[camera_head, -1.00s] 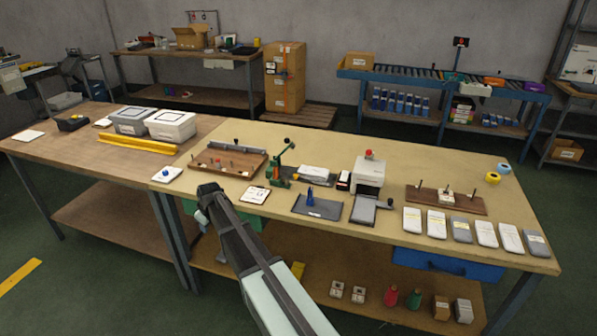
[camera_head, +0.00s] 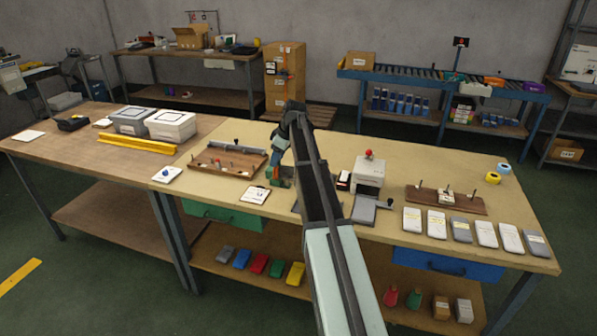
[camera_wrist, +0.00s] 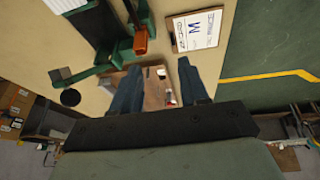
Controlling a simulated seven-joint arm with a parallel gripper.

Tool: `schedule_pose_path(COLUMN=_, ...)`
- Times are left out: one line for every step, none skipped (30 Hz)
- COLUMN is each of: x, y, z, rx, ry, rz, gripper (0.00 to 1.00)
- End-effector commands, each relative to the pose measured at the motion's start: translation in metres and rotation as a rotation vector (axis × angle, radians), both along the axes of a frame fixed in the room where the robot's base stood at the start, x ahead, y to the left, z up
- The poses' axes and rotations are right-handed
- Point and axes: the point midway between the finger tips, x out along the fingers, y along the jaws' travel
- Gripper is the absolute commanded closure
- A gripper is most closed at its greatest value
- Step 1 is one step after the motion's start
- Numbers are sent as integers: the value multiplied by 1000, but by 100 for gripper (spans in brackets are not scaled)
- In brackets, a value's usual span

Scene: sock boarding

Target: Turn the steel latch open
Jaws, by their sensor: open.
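My gripper (camera_wrist: 160,88) is open and empty in the wrist view, with its two blue-grey fingers apart. In the head view it hangs near the green press, and its fingertips are hard to make out. A wooden board (camera_head: 228,170) with several small posts lies left of it; part of this board (camera_wrist: 155,98) shows between the fingers in the wrist view. A grey metal bar (camera_head: 232,147) with a dark knob (camera_head: 236,142) runs along the board's back edge. I cannot tell for sure whether this is the steel latch. No contact with it shows.
The green press (camera_wrist: 118,45) stands close to my gripper, its black-knobbed lever (camera_wrist: 71,97) reaching beside the fingers. A clipboard (camera_head: 255,195) marked M lies nearby. A white machine (camera_head: 369,175) and several flat packs stand right. The far-left table has clear room.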

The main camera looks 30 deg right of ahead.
Motion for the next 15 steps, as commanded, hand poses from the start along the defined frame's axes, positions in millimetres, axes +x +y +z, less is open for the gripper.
schedule_pose_path(x=-7, y=-24, z=11, rx=9, ry=4, rz=5, gripper=56)
schedule_pose_path(x=-12, y=-35, z=16, rx=15, ry=9, rz=12, gripper=56)
schedule_pose_path(x=-19, y=-49, z=22, rx=22, ry=13, rz=21, gripper=56)
schedule_pose_path(x=-24, y=-58, z=27, rx=29, ry=16, rz=30, gripper=56)
schedule_pose_path(x=-29, y=-67, z=31, rx=34, ry=18, rz=36, gripper=56)
schedule_pose_path(x=-35, y=-77, z=37, rx=40, ry=21, rz=46, gripper=56)
schedule_pose_path(x=-39, y=-84, z=40, rx=44, ry=22, rz=49, gripper=56)
schedule_pose_path(x=-42, y=-90, z=43, rx=48, ry=23, rz=56, gripper=56)
schedule_pose_path(x=-46, y=-97, z=47, rx=53, ry=24, rz=62, gripper=56)
schedule_pose_path(x=-49, y=-101, z=49, rx=55, ry=25, rz=66, gripper=56)
schedule_pose_path(x=-51, y=-104, z=50, rx=58, ry=27, rz=70, gripper=56)
schedule_pose_path(x=-54, y=-107, z=52, rx=60, ry=27, rz=74, gripper=56)
schedule_pose_path(x=-55, y=-109, z=53, rx=61, ry=27, rz=76, gripper=56)
schedule_pose_path(x=-56, y=-110, z=53, rx=62, ry=28, rz=77, gripper=56)
schedule_pose_path(x=-56, y=-110, z=52, rx=64, ry=28, rz=79, gripper=56)
